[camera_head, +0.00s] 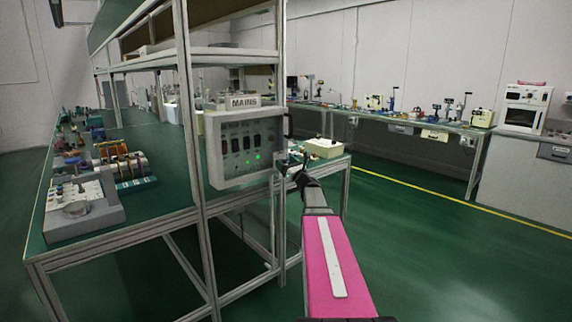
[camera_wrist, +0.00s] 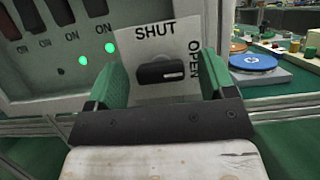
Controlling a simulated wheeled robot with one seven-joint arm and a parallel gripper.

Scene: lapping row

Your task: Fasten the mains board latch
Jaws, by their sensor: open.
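The mains board (camera_head: 228,170) is a pale grey box on the bench frame, under a MAINS sign (camera_head: 244,102). In the wrist view, its latch (camera_wrist: 160,73) is a short black bar lying level on a white plate (camera_wrist: 150,98). The plate reads SHUT above the bar and OPEN to its right. A pale mark on the bar is at its right end, on the OPEN side. My gripper (camera_wrist: 160,68) is open, its green fingers left and right of the bar, with gaps visible. In the head view, my gripper (camera_head: 297,165) is at the board's right side, and the latch is not clear.
Dark switches (camera_wrist: 60,10) marked ON and lit green lamps are left of the latch. A metal post (camera_head: 281,130) stands by the board. The green bench (camera_head: 130,215) holds several devices. A blue disc device (camera_wrist: 253,63) lies to the right. Floor at right is clear.

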